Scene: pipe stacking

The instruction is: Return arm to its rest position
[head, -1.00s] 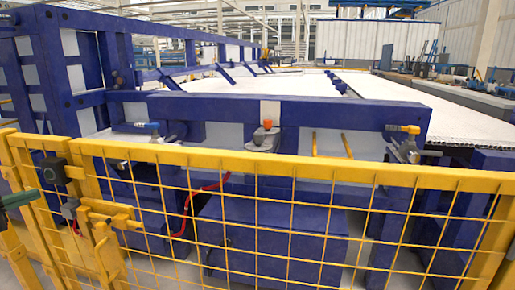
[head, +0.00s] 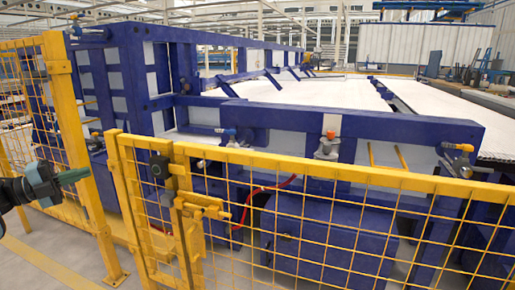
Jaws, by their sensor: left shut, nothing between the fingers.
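My left gripper (head: 74,176) reaches in from the left edge of the head view. Its green fingers are shut with nothing between them. It hangs in the air in front of the yellow fence post and mesh. My right gripper is not in view. No pipe is seen in either gripper.
A yellow mesh fence (head: 320,174) with a latched gate (head: 190,210) runs across the front. Behind it stands a large blue frame machine (head: 270,114) with a white ribbed bed (head: 330,92). Bare floor (head: 40,265) shows at the lower left.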

